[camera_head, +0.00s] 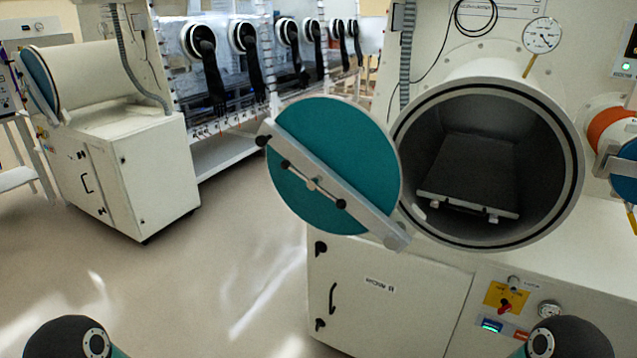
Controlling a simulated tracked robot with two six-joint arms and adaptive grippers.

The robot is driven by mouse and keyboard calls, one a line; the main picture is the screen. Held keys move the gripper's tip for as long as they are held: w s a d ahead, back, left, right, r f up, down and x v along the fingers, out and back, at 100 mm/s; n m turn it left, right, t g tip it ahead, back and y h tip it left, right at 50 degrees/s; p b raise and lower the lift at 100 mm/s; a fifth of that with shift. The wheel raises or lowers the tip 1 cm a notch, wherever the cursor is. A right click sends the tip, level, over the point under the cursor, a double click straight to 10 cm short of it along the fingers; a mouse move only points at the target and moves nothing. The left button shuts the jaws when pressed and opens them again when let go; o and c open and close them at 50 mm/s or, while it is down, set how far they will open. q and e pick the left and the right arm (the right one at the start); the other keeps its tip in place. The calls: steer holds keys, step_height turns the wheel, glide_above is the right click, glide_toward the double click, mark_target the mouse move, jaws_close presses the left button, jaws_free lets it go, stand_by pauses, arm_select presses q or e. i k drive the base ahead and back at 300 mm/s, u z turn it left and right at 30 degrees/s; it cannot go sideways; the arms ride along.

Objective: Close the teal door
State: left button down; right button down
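The teal door (355,150) is a round disc standing open to the left of the round chamber opening (487,165). A pale metal bar (350,200) crosses its face diagonally, from upper left down to a pivot at the lower left of the opening. The opening is uncovered and shows a dark interior with a flat tray (470,175). Only dark rounded parts of my two arms show at the bottom left and bottom right corners. Neither gripper is in view, and nothing of mine touches the door.
A white cabinet (385,305) with a control panel (505,305) stands under the chamber. A gauge (542,36) is above it. A smaller port with an orange band (610,132) is at the right. The floor (220,270) left of the cabinet is clear.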

mark_target(333, 138)
steer(key=u, duration=0.25)
steer(key=i, duration=0.75)
steer(key=z, duration=1.8)
steer(key=k, duration=0.8)
steer(key=u, duration=0.65)
steer(key=i, duration=0.95)
steer(key=u, duration=0.05)
